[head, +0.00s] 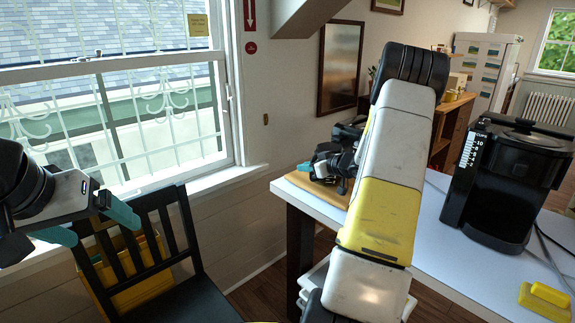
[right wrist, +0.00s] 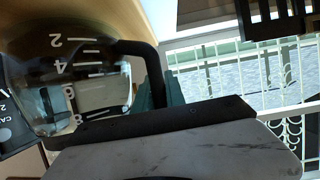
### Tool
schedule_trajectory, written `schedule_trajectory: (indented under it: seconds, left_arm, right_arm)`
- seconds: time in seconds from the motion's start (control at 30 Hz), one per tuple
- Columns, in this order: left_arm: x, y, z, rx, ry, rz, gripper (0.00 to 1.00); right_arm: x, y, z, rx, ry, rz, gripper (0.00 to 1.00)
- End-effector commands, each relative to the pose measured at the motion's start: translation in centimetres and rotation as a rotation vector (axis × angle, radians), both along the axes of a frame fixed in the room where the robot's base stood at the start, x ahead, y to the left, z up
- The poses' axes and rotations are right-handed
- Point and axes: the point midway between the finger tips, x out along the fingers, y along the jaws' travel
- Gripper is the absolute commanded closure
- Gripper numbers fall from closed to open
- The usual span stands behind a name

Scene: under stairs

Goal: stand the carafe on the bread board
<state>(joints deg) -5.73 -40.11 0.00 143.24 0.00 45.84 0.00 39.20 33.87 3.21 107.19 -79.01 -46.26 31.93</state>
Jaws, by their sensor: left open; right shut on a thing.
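The carafe (right wrist: 75,85) is clear glass with white number marks and a black handle (right wrist: 150,60). It fills the left of the right wrist view, where it appears upside down. My right gripper (right wrist: 160,95) is shut on its handle. In the head view my right gripper (head: 318,168) is over the wooden bread board (head: 301,180) at the table's left corner, and my arm and gripper hide the carafe. The tan board surface also shows in the right wrist view (right wrist: 110,14); contact with the carafe cannot be told. My left gripper (head: 92,225) is open and empty, by the chair.
A black coffee maker (head: 510,185) stands on the white table (head: 445,250) at right, with a cable and a yellow object (head: 545,300) nearby. A dark chair (head: 190,285) stands left of the table. A barred window (head: 110,110) is behind it.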

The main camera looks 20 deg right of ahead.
Motion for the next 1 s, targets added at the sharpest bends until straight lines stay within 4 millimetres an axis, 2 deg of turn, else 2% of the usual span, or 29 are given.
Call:
schedule_trajectory:
  seconds: [0.1,0.13,0.2,0.23,0.5,0.57,0.67,1.0]
  left_arm:
    - [0.0,0.0,0.0,0.0,0.0,0.0,0.13]
    - [0.0,0.0,0.0,0.0,0.0,0.0,0.13]
    - [0.0,0.0,0.0,0.0,0.0,0.0,0.13]
    - [0.0,0.0,0.0,0.0,0.0,0.0,0.13]
    - [0.0,0.0,0.0,0.0,0.0,0.0,0.13]
    - [0.0,0.0,0.0,0.0,0.0,0.0,0.13]
    - [0.0,0.0,0.0,0.0,0.0,0.0,0.13]
    - [0.0,0.0,0.0,0.0,0.0,0.0,0.13]
  right_arm:
    - [0.1,0.0,0.0,-0.002,-0.006,0.002,1.0]
    - [0.0,0.0,-0.2,0.001,0.0,0.0,0.79]
    - [0.0,0.0,-0.2,0.001,0.0,0.0,0.65]
    - [0.0,0.0,-0.2,0.001,0.0,0.0,0.63]
    - [0.0,-0.1,0.1,-0.001,0.0,-0.001,0.63]
    - [-0.5,-0.3,0.3,-0.001,0.0,-0.003,0.63]
    - [-1.8,-0.9,0.9,-0.001,-0.001,-0.006,0.63]
    - [-8.0,-3.1,3.6,0.0,0.0,-0.003,0.63]
